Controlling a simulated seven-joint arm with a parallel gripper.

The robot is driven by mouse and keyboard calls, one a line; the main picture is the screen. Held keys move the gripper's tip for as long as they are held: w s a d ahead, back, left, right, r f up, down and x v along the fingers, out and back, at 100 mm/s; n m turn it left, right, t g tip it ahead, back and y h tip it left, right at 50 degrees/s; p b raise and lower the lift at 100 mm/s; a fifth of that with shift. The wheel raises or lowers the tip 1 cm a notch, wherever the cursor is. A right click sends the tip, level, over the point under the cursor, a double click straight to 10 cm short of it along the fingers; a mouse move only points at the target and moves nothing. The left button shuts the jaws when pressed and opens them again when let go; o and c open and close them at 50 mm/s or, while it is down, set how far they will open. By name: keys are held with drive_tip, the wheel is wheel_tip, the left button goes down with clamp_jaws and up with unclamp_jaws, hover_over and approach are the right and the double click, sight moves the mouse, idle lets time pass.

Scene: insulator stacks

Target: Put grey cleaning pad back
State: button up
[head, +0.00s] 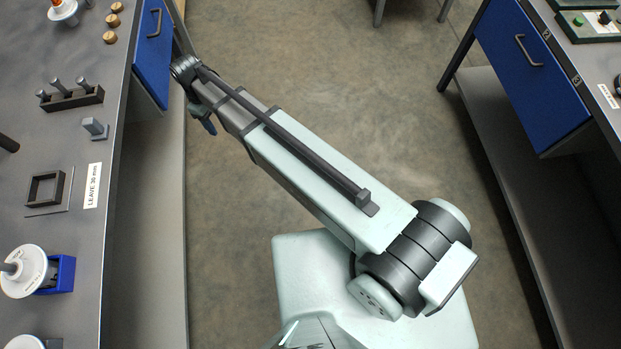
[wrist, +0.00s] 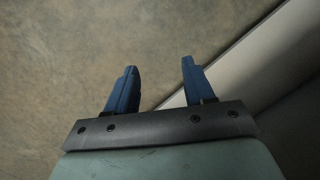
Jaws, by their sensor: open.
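A small grey block with an upright grip (head: 95,128) stands on the left bench, near its right edge; it may be the cleaning pad, but I cannot tell for sure. Behind it is a dark rack (head: 72,100) with several grey upright pegs or grips. My gripper, with blue fingers (head: 209,124), hangs over the floor to the right of the left bench, apart from the block. In the wrist view my gripper (wrist: 160,64) is open and empty, with floor showing between and beyond its fingers.
The left bench (head: 130,210) also bears a black square frame (head: 46,188), a "LEAVE 30 mm" label (head: 92,186), white insulator discs (head: 24,270), a blue holder (head: 66,272) and wooden knobs (head: 110,37). The floor (head: 340,80) between benches is clear.

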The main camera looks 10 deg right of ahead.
drive_tip(key=s+d+f+m+g, duration=0.1)
drive_tip(key=s+d+f+m, duration=0.15)
drive_tip(key=d+f, duration=0.35)
drive_tip(key=s+d+f+m, duration=0.1)
drive_tip(key=s+d+f, duration=0.3)
drive_tip(key=d, duration=0.5)
drive_tip(key=s+d+f+m+g, duration=0.1)
drive_tip(key=s+d+f+m, duration=0.1)
drive_tip(key=s+d+f, duration=0.35)
drive_tip(key=s+d+f+m+g, duration=0.1)
drive_tip(key=s+d+f+m, duration=0.2)
drive_tip(key=s+d, duration=0.5)
drive_tip(key=s+d+f+m+g+y, duration=0.1)
drive_tip(key=s+d+f+m, duration=0.2)
drive_tip(key=s+d+f, duration=0.2)
drive_tip(key=s+d, duration=0.3)
drive_tip(key=s, duration=0.4)
drive_tip(key=shift+g, duration=0.4)
